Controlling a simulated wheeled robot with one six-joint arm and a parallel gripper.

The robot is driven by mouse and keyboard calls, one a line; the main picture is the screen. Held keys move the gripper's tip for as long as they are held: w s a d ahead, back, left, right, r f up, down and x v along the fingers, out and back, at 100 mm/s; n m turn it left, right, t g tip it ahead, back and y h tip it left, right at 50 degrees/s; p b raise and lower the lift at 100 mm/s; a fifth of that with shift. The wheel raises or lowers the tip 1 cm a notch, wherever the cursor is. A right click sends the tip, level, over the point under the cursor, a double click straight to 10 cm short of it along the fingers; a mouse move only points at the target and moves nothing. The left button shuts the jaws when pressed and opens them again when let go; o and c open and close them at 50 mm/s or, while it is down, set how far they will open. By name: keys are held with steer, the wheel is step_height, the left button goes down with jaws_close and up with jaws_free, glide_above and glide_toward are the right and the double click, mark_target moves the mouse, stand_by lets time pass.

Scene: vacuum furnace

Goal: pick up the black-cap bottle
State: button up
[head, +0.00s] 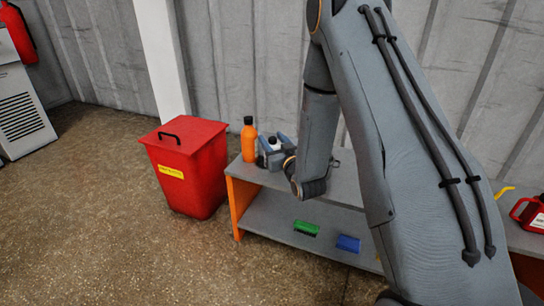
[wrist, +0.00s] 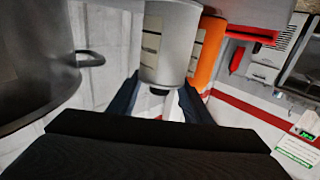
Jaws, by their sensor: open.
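The black-cap bottle (wrist: 170,45) is a pale grey bottle with dark label marks. In the wrist view its body fills the upper middle and its black cap points down towards my gripper. My gripper (wrist: 158,100) is open, with one dark finger on each side of the bottle's cap end. I cannot tell whether the fingers touch it. In the head view my gripper (head: 279,151) is at the bench top, and part of the bottle (head: 274,145) shows between its parts. The rest of the bottle is hidden there.
An orange bottle (head: 248,140) stands close to the left; it also shows in the wrist view (wrist: 209,52). A large dark metal vessel (wrist: 35,55) is on the other side. A red bin (head: 186,165) is beside the bench (head: 262,178). Green and blue items lie on its lower shelf.

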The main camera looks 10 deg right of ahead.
steer(key=shift+c, duration=0.6)
jaws_close()
